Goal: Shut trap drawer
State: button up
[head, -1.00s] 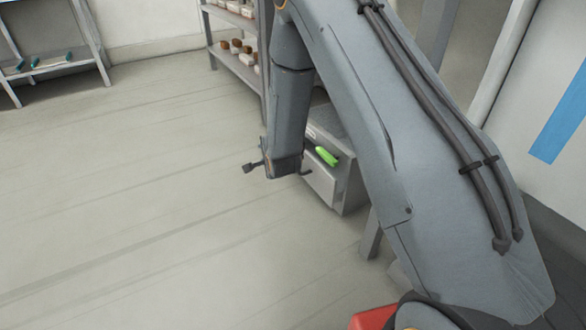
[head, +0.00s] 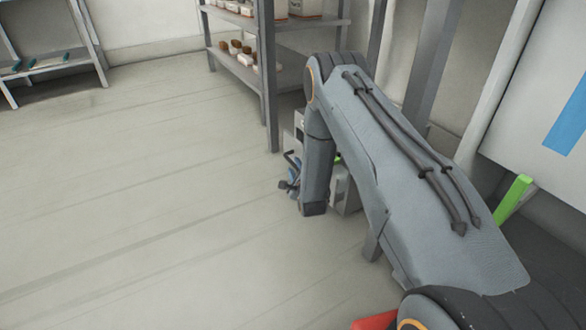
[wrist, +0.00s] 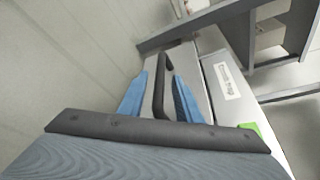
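The trap drawer (wrist: 183,62) fills the middle of the wrist view, with a pale front and a dark bar handle (wrist: 166,70). Beside the front is a pale panel with a printed label (wrist: 228,81). My gripper (wrist: 160,76) is open, its two blue fingers on either side of the handle with gaps visible; contact is not clear. In the head view my gripper (head: 292,176) is low at the left of my forearm, by the grey unit (head: 346,200), which my arm mostly hides. How far the drawer stands out cannot be told.
A bright green object (wrist: 250,128) shows at the unit's edge in the wrist view. A grey shelf rack (head: 268,90) with small goods stands just behind. Open floor (head: 140,190) lies to the left. A green post (head: 513,199) stands at the right.

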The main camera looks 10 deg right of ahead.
jog(key=shift+b+x, duration=0.6)
jog(key=shift+x, duration=0.9)
grip_shut()
